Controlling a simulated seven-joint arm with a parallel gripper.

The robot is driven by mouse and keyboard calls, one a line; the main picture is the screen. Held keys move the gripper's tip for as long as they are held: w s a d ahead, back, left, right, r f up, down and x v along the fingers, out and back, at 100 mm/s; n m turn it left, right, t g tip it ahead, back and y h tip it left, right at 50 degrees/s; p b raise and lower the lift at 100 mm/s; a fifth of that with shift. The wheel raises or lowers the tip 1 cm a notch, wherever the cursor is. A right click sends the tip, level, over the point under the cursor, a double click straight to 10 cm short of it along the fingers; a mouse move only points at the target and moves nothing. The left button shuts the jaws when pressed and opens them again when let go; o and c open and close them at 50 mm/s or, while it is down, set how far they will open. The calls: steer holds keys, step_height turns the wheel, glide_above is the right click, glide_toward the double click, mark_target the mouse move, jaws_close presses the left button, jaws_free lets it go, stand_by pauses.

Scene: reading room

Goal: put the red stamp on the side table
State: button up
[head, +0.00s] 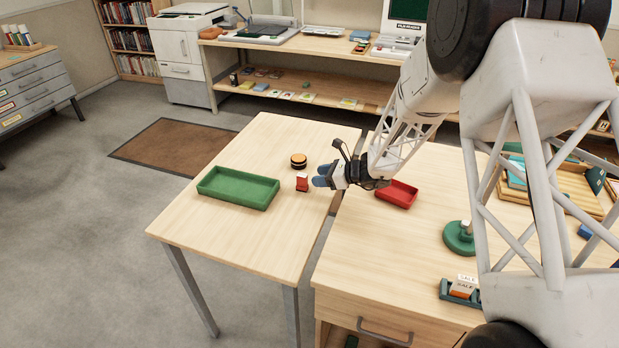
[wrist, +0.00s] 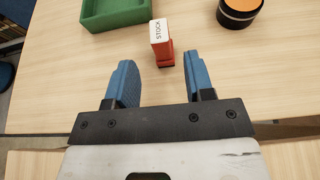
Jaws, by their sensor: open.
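The red stamp (head: 302,182) stands upright on the side table (head: 225,246), between the green tray and a round black-and-orange item. In the wrist view the red stamp (wrist: 163,50) has a white label reading "STOCK" on its top. My gripper (head: 320,176) is just to the right of the stamp in the head view, reaching over the side table's right edge. In the wrist view my gripper's blue fingers (wrist: 163,72) are spread apart, with the stamp just beyond and between their tips. Nothing is held.
A green tray (head: 238,201) lies left of the stamp. The round black-and-orange item (head: 299,160) stands behind it. On the desk (head: 375,260) to the right are a red tray (head: 397,194) and a green round-based item (head: 459,240). The side table's front is clear.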

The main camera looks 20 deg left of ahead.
steer(key=shift+v, duration=2.1)
steer(key=shift+d+r, duration=0.1)
steer(key=shift+r, duration=0.05)
steer(key=s+d+r+n+h, duration=0.6)
steer(key=s+d+r+n, duration=0.4)
steer(key=s+d+r, duration=0.9)
steer(key=s+d+r+n+t+h, duration=0.1)
steer(key=s+d+n+h, duration=0.3)
steer(key=s+d, duration=0.6)
steer(key=s+d+r+n+t+h, duration=0.1)
steer(key=s+d+r+n+h, duration=0.2)
steer(key=s+d, duration=0.6)
steer(key=s+r, duration=0.1)
steer(key=s, duration=0.3)
steer(key=shift+s+d+n+t+h, duration=0.25)
steer(key=shift+d+n+t+h, duration=0.05)
steer(key=shift+d+n+h, duration=0.1)
